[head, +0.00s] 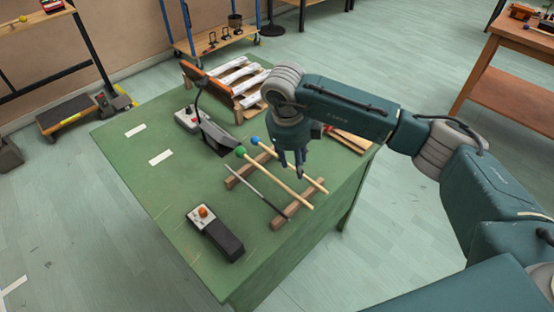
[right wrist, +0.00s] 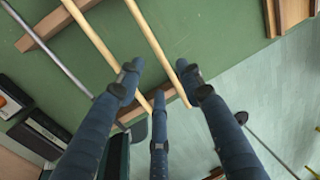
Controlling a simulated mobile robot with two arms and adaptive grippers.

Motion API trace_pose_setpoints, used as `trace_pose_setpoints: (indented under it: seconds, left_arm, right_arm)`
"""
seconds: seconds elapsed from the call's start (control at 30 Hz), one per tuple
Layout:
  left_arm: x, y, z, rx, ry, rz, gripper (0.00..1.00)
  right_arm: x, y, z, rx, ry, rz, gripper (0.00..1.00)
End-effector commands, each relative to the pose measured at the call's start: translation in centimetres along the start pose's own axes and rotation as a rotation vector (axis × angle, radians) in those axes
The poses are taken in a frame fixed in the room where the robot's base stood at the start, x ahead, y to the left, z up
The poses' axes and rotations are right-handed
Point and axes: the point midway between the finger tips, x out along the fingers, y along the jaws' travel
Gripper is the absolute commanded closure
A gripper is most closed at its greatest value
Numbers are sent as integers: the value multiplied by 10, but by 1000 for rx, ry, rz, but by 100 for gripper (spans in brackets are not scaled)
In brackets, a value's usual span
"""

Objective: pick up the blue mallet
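The blue mallet (head: 255,140) lies across two wooden rails on the green table, its blue head at the far left end and its pale stick running to the lower right. Its stick also shows in the right wrist view (right wrist: 152,38), where its head is out of frame. My right gripper (head: 292,168) points down above the stick and partly hides it in the head view. In the right wrist view its fingers (right wrist: 160,78) are spread open and empty, with the stick crossing between the fingertips. My left gripper is not in view.
A green mallet (head: 241,152) lies alongside, then a grey metal rod (head: 257,189). The rails (head: 247,172) support them.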

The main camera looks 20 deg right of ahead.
Motion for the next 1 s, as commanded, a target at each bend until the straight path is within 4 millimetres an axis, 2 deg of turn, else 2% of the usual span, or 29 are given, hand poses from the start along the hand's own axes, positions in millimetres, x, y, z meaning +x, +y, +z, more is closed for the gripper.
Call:
trace_pose_setpoints:
  seconds: [0.2, 0.3, 0.53, 0.57, 0.73, 1.0]
  left_arm:
    - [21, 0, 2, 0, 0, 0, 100]
    - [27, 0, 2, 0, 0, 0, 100]
    - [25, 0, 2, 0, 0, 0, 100]
    - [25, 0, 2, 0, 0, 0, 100]
    - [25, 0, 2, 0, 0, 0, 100]
    - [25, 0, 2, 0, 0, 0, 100]
  right_arm:
    - [36, -3, 1, 1, 3, 2, 63]
    - [46, -3, 1, 1, 1, 1, 63]
    - [46, -4, 2, -1, 0, 1, 63]
    - [46, -4, 2, -1, 0, 1, 65]
    - [46, -4, 2, -1, 0, 1, 99]
    - [46, -3, 2, -1, 0, 1, 100]
